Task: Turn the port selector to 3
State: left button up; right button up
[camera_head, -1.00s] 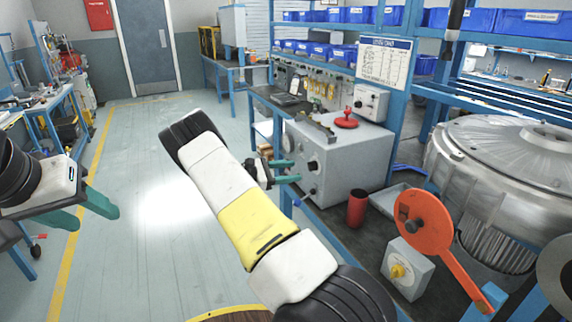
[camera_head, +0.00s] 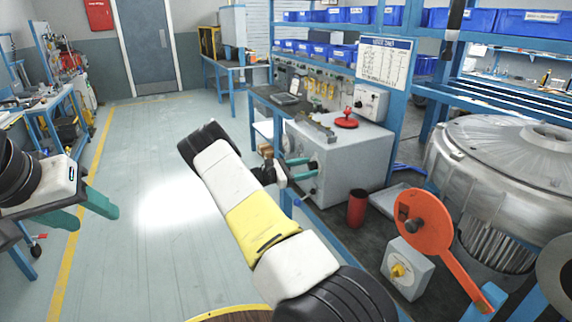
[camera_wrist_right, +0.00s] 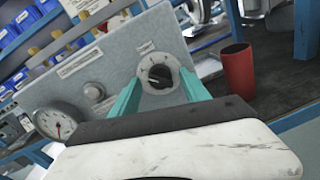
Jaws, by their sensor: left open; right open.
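The port selector (camera_wrist_right: 160,77) is a dark round knob with a pale pointer line, on the front panel of a grey box. In the right wrist view it sits between the two teal fingers of my right gripper (camera_wrist_right: 160,92), which are open on either side of it. I cannot tell whether either finger touches it, and the port numbers are too small to read. In the head view my right gripper (camera_head: 302,169) is at the front of the grey box (camera_head: 345,165), and the knob is hard to make out. My left gripper (camera_head: 82,208) is open and empty at the far left, away from the box.
A pressure gauge (camera_wrist_right: 56,123) and a small knob (camera_wrist_right: 94,91) share the panel. A red cylinder (camera_head: 357,208) stands beside the box. An orange lever (camera_head: 425,222) and large metal housing (camera_head: 510,170) are to the right.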

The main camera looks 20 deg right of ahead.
jog(key=shift+c, duration=0.2)
grip_shut()
jog(key=shift+r+m+t+y, duration=0.1)
jog(key=shift+m+t+y, duration=0.2)
jog(key=shift+m, duration=4)
jog(key=shift+r+m+t+y, duration=0.1)
jog(key=shift+m+t, duration=0.3)
jog(key=shift+m, duration=3.9)
